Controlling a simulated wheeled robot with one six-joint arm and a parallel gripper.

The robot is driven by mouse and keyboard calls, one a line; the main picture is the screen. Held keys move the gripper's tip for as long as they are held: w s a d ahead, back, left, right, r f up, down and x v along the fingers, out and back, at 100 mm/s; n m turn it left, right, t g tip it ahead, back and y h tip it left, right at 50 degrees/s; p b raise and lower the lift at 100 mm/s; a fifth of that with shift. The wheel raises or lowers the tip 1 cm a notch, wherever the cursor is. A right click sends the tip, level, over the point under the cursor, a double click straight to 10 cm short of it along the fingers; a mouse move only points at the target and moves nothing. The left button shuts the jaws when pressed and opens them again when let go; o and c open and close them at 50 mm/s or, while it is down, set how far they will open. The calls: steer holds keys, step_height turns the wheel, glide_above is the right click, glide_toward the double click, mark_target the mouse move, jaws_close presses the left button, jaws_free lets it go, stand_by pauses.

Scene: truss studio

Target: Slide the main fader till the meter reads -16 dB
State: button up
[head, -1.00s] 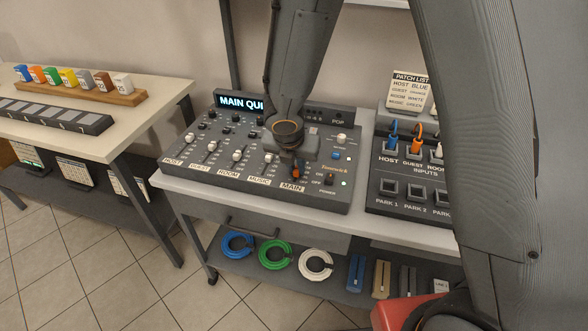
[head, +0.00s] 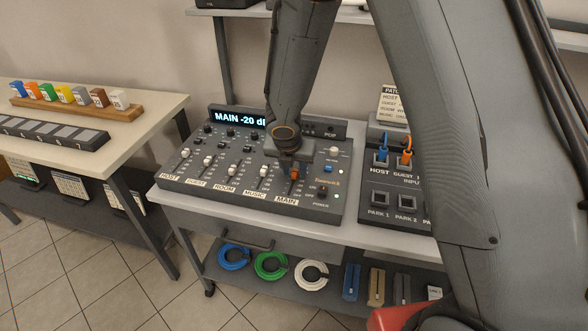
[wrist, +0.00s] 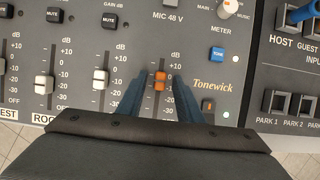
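The MAIN fader has an orange cap (head: 294,174); it also shows in the wrist view (wrist: 160,81), upright in its slot. The meter display (head: 239,119) at the back of the grey mixer (head: 225,190) reads "MAIN -20 dB", its right end partly covered by my arm. My gripper (wrist: 161,84) is over the MAIN fader, one blue-grey finger on each side of the orange cap. The fingers stand apart, with a narrow gap visible on both sides. They cover some of the dB scale. The head view hides the fingertips.
The white-capped MUSIC fader (wrist: 101,78) stands left of the MAIN fader. Right of it are a blue TONE button (wrist: 217,54) and an orange power switch (wrist: 208,105). The patch panel (head: 379,222) with plugged cables is beside the mixer.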

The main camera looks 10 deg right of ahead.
steer(key=p+v, duration=0.1)
steer(key=v, duration=0.7)
steer(key=shift+w+d, duration=0.1)
stand_by(0.6)
steer(key=s+d+r+m+g+b, duration=0.1)
steer(key=s+d+m, duration=0.5)
steer(key=m, duration=1)
steer(key=s+d+r+m+g+y+b, duration=0.1)
steer(key=s+d+m+g+b, duration=0.1)
steer(key=s+d+m, duration=0.5)
steer(key=s+m, duration=0.5)
steer(key=m, duration=0.4)
steer(key=shift+d+r+y, duration=0.3)
steer(key=shift+d, duration=0.05)
